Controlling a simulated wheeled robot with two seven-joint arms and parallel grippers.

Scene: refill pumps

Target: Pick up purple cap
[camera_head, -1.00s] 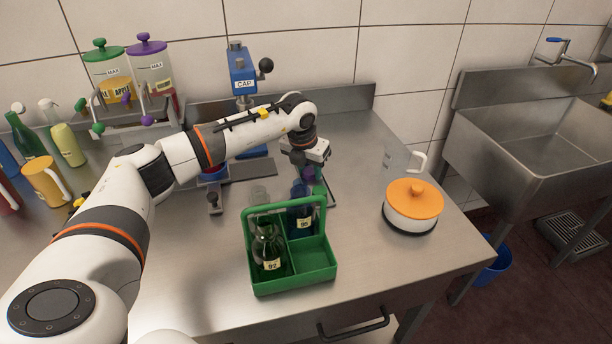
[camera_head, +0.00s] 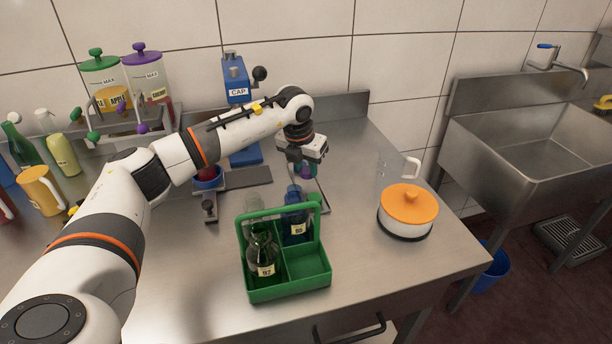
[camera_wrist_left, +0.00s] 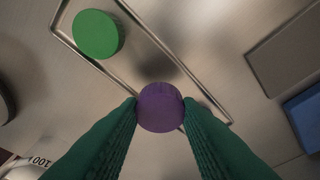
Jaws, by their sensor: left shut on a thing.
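The purple cap (camera_wrist_left: 160,107) is a small round disc between the two green fingertips of my left gripper (camera_wrist_left: 160,110) in the left wrist view. The fingers touch it from both sides, so the gripper is shut on it. In the head view the left gripper (camera_head: 306,168) points down over the counter behind the green bottle carrier, and the purple cap (camera_head: 306,172) shows only as a small spot there. A green cap (camera_wrist_left: 96,34) lies inside a thin metal frame (camera_wrist_left: 142,22) on the counter. My right gripper is not in view.
The green carrier (camera_head: 290,291) with a green bottle (camera_head: 262,254) and a blue bottle (camera_head: 294,222) stands in front. An orange-lidded pot (camera_head: 408,207) and a clear jug (camera_head: 392,172) are right. The blue cap press (camera_head: 236,78) stands behind my arm.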

